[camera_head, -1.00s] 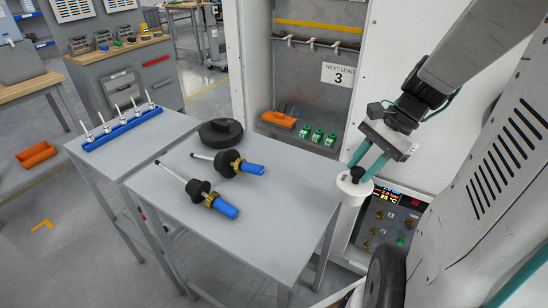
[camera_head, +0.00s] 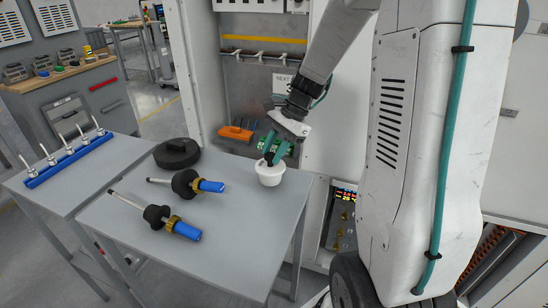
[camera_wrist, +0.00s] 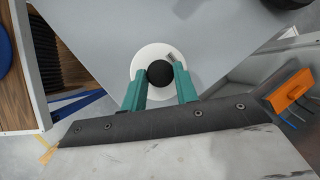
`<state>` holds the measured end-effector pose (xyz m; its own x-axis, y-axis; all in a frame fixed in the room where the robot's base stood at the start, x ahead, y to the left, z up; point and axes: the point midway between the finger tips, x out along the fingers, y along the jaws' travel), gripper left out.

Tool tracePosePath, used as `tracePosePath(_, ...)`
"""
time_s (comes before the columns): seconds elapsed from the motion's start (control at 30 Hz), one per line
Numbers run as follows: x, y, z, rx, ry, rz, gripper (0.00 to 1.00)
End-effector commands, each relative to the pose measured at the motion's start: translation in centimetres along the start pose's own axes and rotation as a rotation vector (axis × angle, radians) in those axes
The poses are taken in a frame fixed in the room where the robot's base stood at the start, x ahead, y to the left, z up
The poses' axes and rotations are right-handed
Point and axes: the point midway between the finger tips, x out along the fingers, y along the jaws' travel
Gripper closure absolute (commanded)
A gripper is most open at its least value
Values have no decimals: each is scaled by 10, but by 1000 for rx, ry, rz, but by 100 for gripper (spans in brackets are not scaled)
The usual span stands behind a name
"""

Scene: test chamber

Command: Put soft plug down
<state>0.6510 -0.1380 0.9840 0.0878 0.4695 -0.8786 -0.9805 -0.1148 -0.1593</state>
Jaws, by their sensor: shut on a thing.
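The soft plug (camera_head: 270,176) is a white, cup-like piece with a black knob on top. In the head view it is upright over the back right part of the grey table (camera_head: 235,235). I cannot tell whether its base touches the tabletop. My gripper (camera_head: 274,154) has teal fingers, shut on the black knob from above. In the wrist view the plug's white disc (camera_wrist: 152,51) shows below my gripper (camera_wrist: 159,78), with the round black knob between the fingertips. The underside of the plug is hidden.
Two black tools with blue ends (camera_head: 200,185) (camera_head: 172,223) lie on the table left of the plug. A black round disc (camera_head: 177,153) lies at the back. A blue rack (camera_head: 68,162) stands on the left table. The table's front right is clear. An open cabinet stands behind.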

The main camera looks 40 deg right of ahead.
Motion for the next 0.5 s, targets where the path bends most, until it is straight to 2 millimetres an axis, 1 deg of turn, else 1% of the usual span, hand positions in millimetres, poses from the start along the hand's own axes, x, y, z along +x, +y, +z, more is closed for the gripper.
tracePosePath(0.03, 9, 3, -4, 5, -4, 4, 94)
tracePosePath(0.1, 18, 4, -8, 4, -3, 2, 94)
tracePosePath(0.17, 21, 5, -10, 2, -2, 1, 94)
tracePosePath(0.33, 21, 5, -11, 2, 0, 0, 94)
tracePosePath(0.37, 21, 5, -11, 2, 0, 1, 65)
tracePosePath(0.4, 22, 5, -11, 2, 0, 1, 54)
tracePosePath(0.43, 21, 5, -11, 2, 0, 1, 49)
tracePosePath(0.5, 21, 5, -11, 2, -1, 1, 49)
